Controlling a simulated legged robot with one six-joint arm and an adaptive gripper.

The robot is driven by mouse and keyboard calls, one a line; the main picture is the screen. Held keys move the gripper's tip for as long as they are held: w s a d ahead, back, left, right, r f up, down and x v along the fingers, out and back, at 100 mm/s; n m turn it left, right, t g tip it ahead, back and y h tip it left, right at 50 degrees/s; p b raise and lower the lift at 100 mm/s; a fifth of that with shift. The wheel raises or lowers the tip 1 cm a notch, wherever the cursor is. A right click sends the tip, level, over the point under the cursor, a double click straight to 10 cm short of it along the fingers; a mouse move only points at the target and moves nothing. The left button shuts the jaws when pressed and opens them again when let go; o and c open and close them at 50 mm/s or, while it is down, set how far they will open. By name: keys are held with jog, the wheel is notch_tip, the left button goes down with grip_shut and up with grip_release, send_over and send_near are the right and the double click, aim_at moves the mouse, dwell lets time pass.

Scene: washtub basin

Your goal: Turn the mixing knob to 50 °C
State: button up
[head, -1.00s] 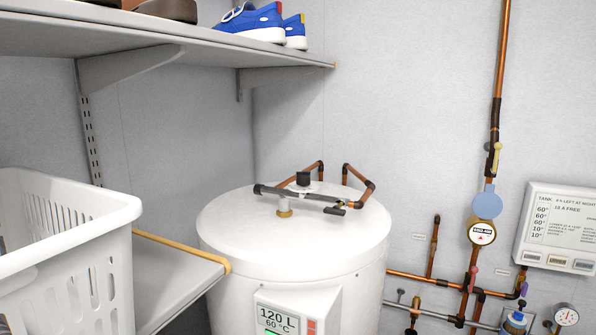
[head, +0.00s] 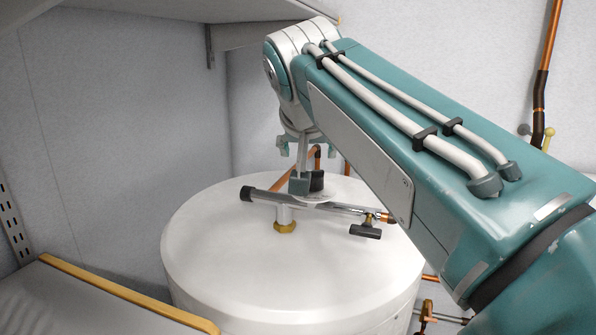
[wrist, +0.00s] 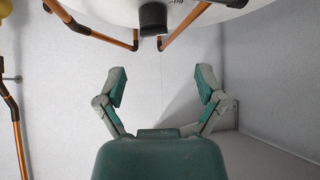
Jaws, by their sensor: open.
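The black mixing knob (head: 317,180) stands on top of the white tank, just behind the chrome mixing valve bar (head: 330,207). In the wrist view the knob (wrist: 153,18) is at the top edge, with small markings beside it too cut off to read. My gripper (head: 300,165) is over the tank top, close to the knob, and partly hides it in the head view. In the wrist view my gripper (wrist: 162,84) has its two fingers spread wide with nothing between them. The knob lies beyond the fingertips; I see no contact there.
The white tank (head: 230,255) fills the lower middle. Copper pipes (wrist: 185,28) rise near the knob. A black-handled tap (head: 365,231) sits at the bar's right. A shelf with a yellow edge (head: 120,292) is at lower left, another shelf (head: 190,30) overhead.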

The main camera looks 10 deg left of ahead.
aim_at(313, 176)
jog(key=x, duration=1)
jog(key=shift+a+f, duration=0.15)
jog(key=shift+w+d+f, duration=0.1)
jog(key=shift+d, duration=0.7)
jog(key=shift+c, duration=0.3)
jog(key=c, duration=0.5)
jog(key=shift+a, duration=0.3)
jog(key=c, duration=0.6)
